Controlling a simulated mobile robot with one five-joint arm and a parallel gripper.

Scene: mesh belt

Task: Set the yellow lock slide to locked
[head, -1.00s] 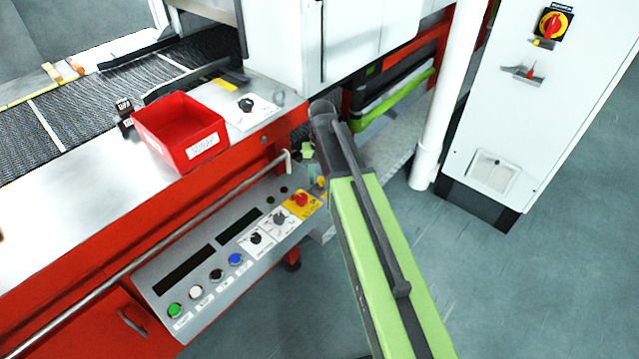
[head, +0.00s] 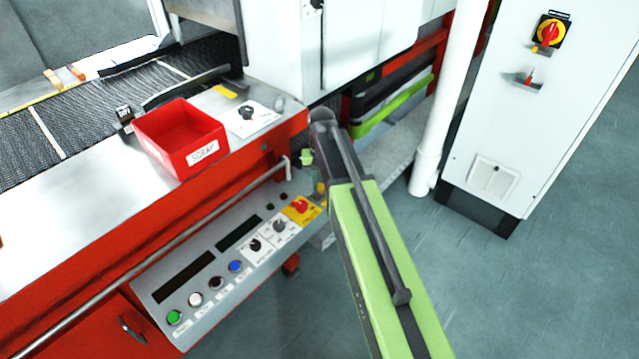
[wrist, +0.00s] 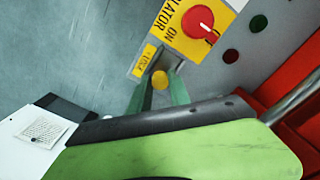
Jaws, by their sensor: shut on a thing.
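The yellow lock slide shows as a round yellow knob (wrist: 160,79) in the wrist view, beside a small yellow label (wrist: 145,61). My gripper (wrist: 160,86) has its green fingers on either side of the knob and is shut on it. The red isolator switch (wrist: 200,22) sits on a yellow plate just above, with "ON" readable beside it. It also shows in the head view (head: 300,206) at the right end of the control panel. In the head view my arm hides most of the slide. I cannot tell which end of its travel the slide is at.
The sloping control panel (head: 205,275) has several buttons and knobs left of the arm. A grey rail (head: 190,235) runs above it. A red scrap bin (head: 208,153) stands on the machine top. A white cabinet (head: 540,110) and white post (head: 443,100) stand right. Floor between is clear.

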